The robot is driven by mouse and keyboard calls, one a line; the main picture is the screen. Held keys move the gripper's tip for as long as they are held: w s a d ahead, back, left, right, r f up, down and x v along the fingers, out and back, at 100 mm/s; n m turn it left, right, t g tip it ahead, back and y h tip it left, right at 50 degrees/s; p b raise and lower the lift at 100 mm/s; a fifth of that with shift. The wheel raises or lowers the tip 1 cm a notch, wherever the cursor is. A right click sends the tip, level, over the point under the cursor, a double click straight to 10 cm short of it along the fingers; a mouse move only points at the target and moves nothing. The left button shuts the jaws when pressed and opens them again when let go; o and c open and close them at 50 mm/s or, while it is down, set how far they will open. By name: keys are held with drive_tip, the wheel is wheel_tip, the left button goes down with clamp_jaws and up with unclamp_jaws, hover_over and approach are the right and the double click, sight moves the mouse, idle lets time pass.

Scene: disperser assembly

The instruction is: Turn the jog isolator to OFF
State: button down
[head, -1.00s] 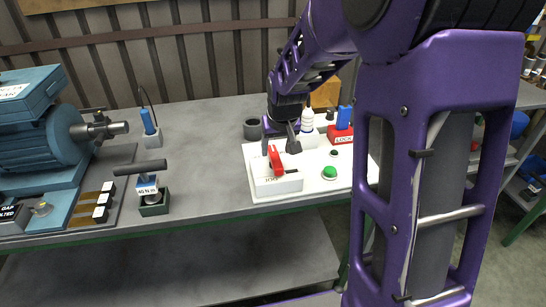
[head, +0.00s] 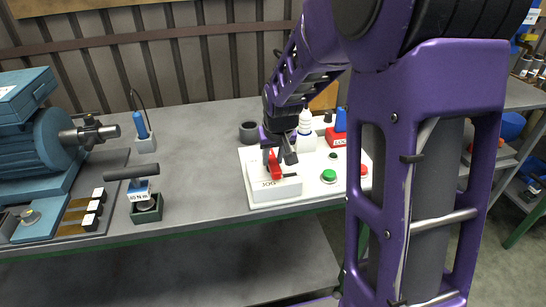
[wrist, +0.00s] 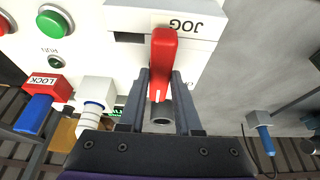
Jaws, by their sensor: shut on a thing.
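The jog isolator is a white box (head: 275,190) on a white panel, marked JOG in the wrist view (wrist: 190,28). Its red handle (head: 271,168) stands on the box top; in the wrist view the handle (wrist: 163,55) runs lengthwise from the JOG label towards my gripper. My gripper (wrist: 163,92) is shut on the red handle, one dark finger on each side. In the head view my gripper (head: 281,157) comes down from above and hides part of the handle. The position marking beside the handle is mostly covered by a finger and cannot be read.
A green button (head: 328,176) and a red button (head: 362,170) sit right of the isolator. Behind stand a white bottle (head: 306,128) and a red LOCK block (head: 338,137) with a blue top. A torque tool (head: 144,194) stands left; the bench between is clear.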

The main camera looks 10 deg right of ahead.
idle(0.4)
drive_tip(key=n, duration=0.2)
drive_tip(key=n+y+p, duration=0.1)
drive_tip(key=shift+d+n, duration=0.2)
drive_tip(key=shift+n, duration=0.2)
drive_tip(key=n+g+y, duration=0.1)
drive_tip(key=n+y, duration=0.1)
drive_tip(key=n, duration=0.3)
drive_tip(key=shift+w+p, duration=0.15)
drive_tip(key=shift+p, duration=0.15)
drive_tip(key=n+g, duration=0.1)
drive_tip(key=n, duration=0.1)
drive_tip(key=n+y+p, duration=0.1)
drive_tip(key=n, duration=0.2)
drive_tip(key=shift+w+d+r+g, duration=0.1)
drive_tip(key=shift+g, duration=0.3)
drive_tip(key=shift+w+n+g+y+p, duration=0.15)
drive_tip(key=shift+n+g+p, duration=0.35)
drive_tip(key=shift+n, duration=0.55)
drive_tip(key=shift+s+n+g+y+p, duration=0.15)
drive_tip(key=shift+n+g+p, duration=0.15)
drive_tip(key=shift+n+p, duration=0.55)
drive_tip(key=shift+n, duration=0.3)
drive_tip(key=c, duration=0.6)
unclamp_jaws()
